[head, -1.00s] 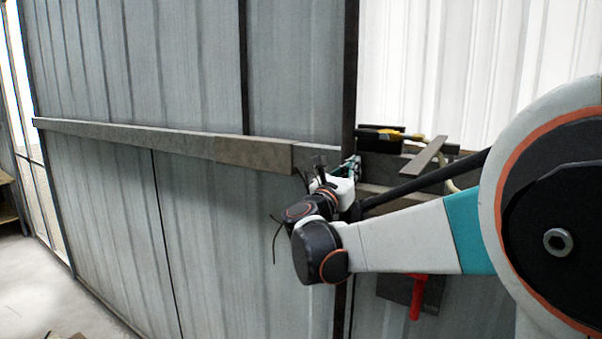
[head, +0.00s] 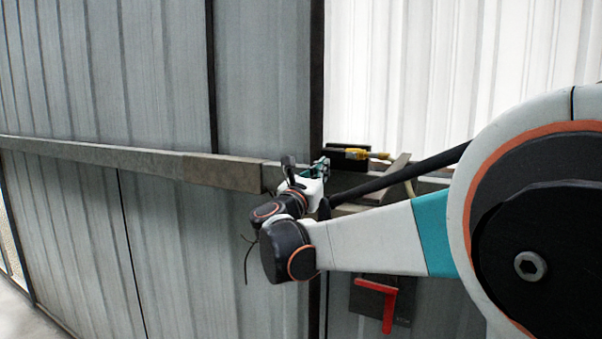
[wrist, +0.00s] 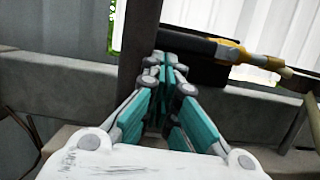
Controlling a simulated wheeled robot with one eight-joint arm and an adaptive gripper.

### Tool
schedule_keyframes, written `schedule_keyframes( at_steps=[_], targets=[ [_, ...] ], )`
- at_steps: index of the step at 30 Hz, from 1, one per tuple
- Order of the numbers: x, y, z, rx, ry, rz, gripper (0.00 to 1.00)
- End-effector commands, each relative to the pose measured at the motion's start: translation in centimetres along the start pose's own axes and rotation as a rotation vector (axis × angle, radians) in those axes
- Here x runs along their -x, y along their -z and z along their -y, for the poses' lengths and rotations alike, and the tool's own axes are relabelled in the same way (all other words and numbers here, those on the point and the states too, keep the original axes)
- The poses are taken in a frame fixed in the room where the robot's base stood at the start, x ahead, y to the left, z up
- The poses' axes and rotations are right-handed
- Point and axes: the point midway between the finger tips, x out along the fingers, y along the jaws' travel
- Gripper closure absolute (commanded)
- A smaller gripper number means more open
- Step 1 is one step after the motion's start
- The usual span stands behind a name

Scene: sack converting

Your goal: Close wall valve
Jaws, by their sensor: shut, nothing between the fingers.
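A red L-shaped lever (head: 389,305) is mounted on a dark plate (head: 362,297) low on the grey wall, below my arm in the head view. It looks like the wall valve's handle; one leg points left and the other hangs down. My gripper (head: 323,168) is higher and to the left of it, near the horizontal rail and dark post. In the wrist view my gripper (wrist: 168,70) has its teal fingers drawn together, with nothing between them. The red lever is out of the wrist view.
A black item with a yellow fitting (head: 367,154) rests on the ledge just beyond my gripper; it also shows in the wrist view (wrist: 245,55). A grey rail (head: 220,172) runs along the wall. A dark post (head: 316,100) stands near my gripper.

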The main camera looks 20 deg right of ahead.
Motion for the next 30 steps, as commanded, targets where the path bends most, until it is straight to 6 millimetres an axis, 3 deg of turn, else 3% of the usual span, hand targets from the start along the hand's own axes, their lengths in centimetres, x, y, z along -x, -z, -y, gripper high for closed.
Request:
schedule_keyframes(
  at_steps=[19, 30],
  targets=[
    [-0.2, -1.0, -0.6, -0.127, 0.031, 0.000, 1.00],
    [-0.8, -3.3, -1.2, -0.406, 0.101, 0.001, 1.00]
  ],
)
